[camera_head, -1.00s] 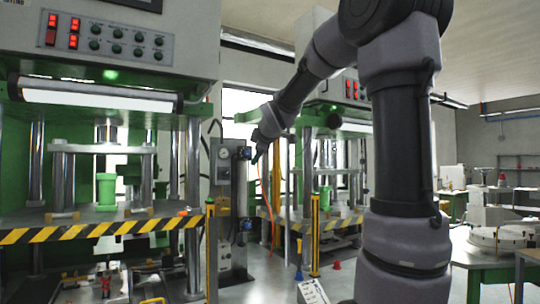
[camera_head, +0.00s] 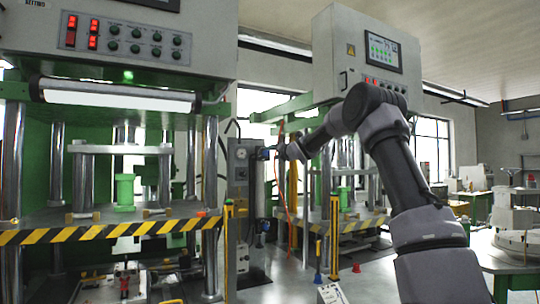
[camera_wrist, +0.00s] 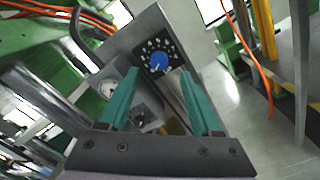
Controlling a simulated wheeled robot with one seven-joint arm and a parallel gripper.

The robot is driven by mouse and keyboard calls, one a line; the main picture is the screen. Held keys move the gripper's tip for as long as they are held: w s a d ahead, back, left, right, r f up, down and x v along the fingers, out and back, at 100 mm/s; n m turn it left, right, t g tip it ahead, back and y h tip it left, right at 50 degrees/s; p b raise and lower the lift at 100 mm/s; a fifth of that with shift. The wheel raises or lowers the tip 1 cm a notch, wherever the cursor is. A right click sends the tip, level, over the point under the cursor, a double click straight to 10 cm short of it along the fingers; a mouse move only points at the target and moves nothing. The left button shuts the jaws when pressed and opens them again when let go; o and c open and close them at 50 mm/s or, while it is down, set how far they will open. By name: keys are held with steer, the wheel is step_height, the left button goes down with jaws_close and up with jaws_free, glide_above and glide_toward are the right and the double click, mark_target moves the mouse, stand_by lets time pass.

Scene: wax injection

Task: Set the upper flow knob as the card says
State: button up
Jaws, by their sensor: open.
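The upper flow knob (camera_wrist: 158,62) is a round blue dial with a pale pointer mark, set in a dark plate with white scale marks. It shows small and blue on the grey post (camera_head: 263,153) in the head view. My gripper (camera_wrist: 160,73) has two teal fingers, spread apart, with the knob between their tips in the picture; I cannot tell how far from it they are. It also shows beside the post in the head view (camera_head: 281,152). A second, lower knob (camera_head: 264,226) is on the same post. A white card-like panel (camera_head: 331,293) stands at the bottom; its writing is too small to read.
A round gauge (camera_wrist: 107,87) is beside the knob. An orange hose (camera_wrist: 262,80) hangs at the right. Green presses flank the post, the left one with a striped edge (camera_head: 110,229). Yellow posts (camera_head: 228,250) stand close by. Grey floor is open to the right.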

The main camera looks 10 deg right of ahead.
mark_target(267, 153)
steer(key=x, duration=0.5)
steer(key=shift+s, duration=0.1)
jaws_close()
